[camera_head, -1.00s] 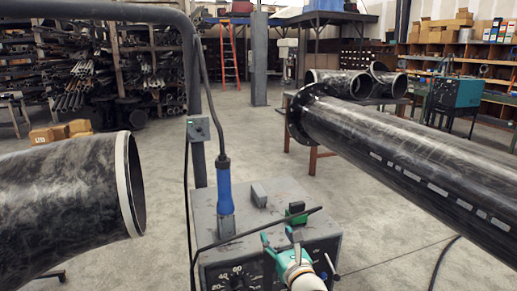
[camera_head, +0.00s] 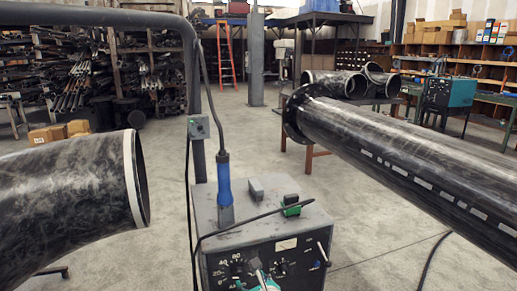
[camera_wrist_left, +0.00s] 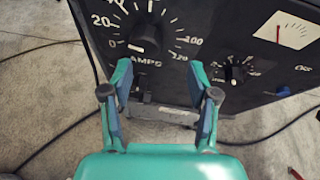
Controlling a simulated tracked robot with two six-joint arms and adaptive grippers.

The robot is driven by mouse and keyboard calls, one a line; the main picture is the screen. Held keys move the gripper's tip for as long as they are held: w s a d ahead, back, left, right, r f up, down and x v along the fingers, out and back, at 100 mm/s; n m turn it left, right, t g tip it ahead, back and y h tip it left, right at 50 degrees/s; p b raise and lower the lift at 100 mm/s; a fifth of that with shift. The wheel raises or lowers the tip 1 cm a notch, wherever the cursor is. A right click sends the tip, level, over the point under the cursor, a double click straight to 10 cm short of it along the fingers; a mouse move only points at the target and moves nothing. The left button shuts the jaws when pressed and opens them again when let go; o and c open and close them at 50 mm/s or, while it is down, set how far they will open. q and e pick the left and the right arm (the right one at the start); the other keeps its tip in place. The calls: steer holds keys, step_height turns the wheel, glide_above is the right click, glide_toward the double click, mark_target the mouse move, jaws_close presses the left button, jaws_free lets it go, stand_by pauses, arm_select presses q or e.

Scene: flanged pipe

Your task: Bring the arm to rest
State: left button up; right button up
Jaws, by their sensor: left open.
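My left gripper (camera_head: 258,274) shows at the bottom edge of the head view, in front of the grey welding machine's (camera_head: 232,228) dial panel; most of it is below the frame. In the left wrist view my left gripper (camera_wrist_left: 160,82) is open, its two teal and blue fingers apart with nothing between them. The black dial panel (camera_wrist_left: 185,88) with its AMPS knob (camera_wrist_left: 146,34) lies just beyond the fingertips. I cannot tell whether they touch it. My right gripper is in neither view.
A blue-handled torch (camera_head: 226,180) stands on the machine, its cable running up beside a post. Large black pipes stand left (camera_head: 70,205) and right (camera_head: 400,150), the right one flanged. A thin cable (camera_head: 245,229) crosses the machine's top. Grey floor (camera_head: 170,262) is open between.

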arm_select(q)
steer(key=s+a+f+n+g+h+p, duration=0.15)
steer(key=s+a+f+n+g, duration=0.3)
steer(key=s+f, duration=0.5)
steer(key=s+a+f+n+g+h+p, duration=0.1)
steer(key=s+a+f+n+g+h, duration=0.15)
steer(key=s+f+n+g, duration=0.5)
steer(key=s+a+n+h+p, duration=0.2)
steer(key=s+n, duration=0.7)
steer(key=n, duration=0.1)
steer(key=s+a+f+n+h+p, duration=0.1)
steer(key=s+n+h, duration=0.2)
steer(key=s+n, duration=0.6)
steer(key=shift+a+n+t+p, duration=0.35)
steer(key=shift+n+t, duration=0.05)
steer(key=shift+n, duration=0.3)
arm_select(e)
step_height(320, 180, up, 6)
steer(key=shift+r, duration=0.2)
arm_select(q)
steer(key=shift+w, duration=0.1)
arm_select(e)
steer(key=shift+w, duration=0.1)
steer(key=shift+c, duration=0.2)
